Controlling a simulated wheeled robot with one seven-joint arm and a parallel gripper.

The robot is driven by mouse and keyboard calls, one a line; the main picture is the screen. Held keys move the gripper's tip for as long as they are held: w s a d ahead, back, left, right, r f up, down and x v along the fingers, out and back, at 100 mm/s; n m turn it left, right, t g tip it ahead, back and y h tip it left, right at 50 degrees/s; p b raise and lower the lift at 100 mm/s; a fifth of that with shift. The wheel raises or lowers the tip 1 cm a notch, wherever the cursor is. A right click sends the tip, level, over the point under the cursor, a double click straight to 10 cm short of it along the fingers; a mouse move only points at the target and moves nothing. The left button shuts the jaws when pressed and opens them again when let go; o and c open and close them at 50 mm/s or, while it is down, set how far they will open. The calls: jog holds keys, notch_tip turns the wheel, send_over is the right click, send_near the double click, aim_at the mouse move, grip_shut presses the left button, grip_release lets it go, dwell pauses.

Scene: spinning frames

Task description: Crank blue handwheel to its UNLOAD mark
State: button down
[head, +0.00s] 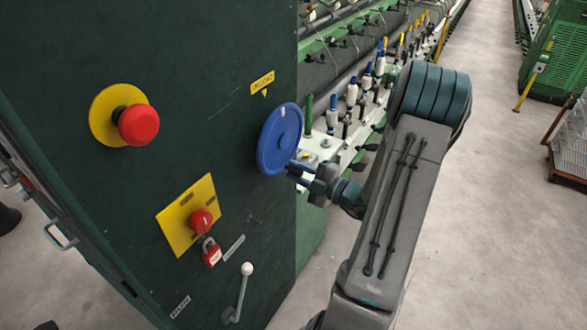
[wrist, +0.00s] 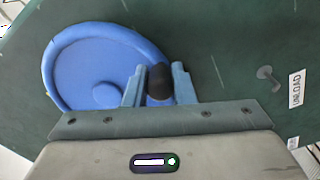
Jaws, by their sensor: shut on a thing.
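The blue handwheel (head: 280,138) is mounted on the dark green cabinet face, with a short white line near its upper rim. It fills the left of the wrist view (wrist: 75,72). A yellow label with a pointer (head: 262,82) is above it; its lettering is too small to read surely. A white UNLOAD label (wrist: 296,88) shows at the right of the wrist view, beside a small peg. My gripper (head: 303,170) is at the wheel's lower right rim. In the wrist view its blue fingers (wrist: 158,88) are shut on the black crank knob (wrist: 159,80).
A red mushroom button (head: 138,124), a red switch (head: 201,221) with a padlock (head: 211,252), and a white-knobbed lever (head: 246,270) are on the cabinet face. Spinning frames with bobbins (head: 351,92) stand behind my arm. Bare floor (head: 490,190) lies right.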

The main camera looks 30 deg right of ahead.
jog(key=shift+s+a, duration=0.1)
dwell(0.5)
jog(key=c, duration=1.2)
grip_release()
jog(key=b+v, duration=0.3)
jog(key=v, duration=1.1)
jog(key=shift+a, duration=0.15)
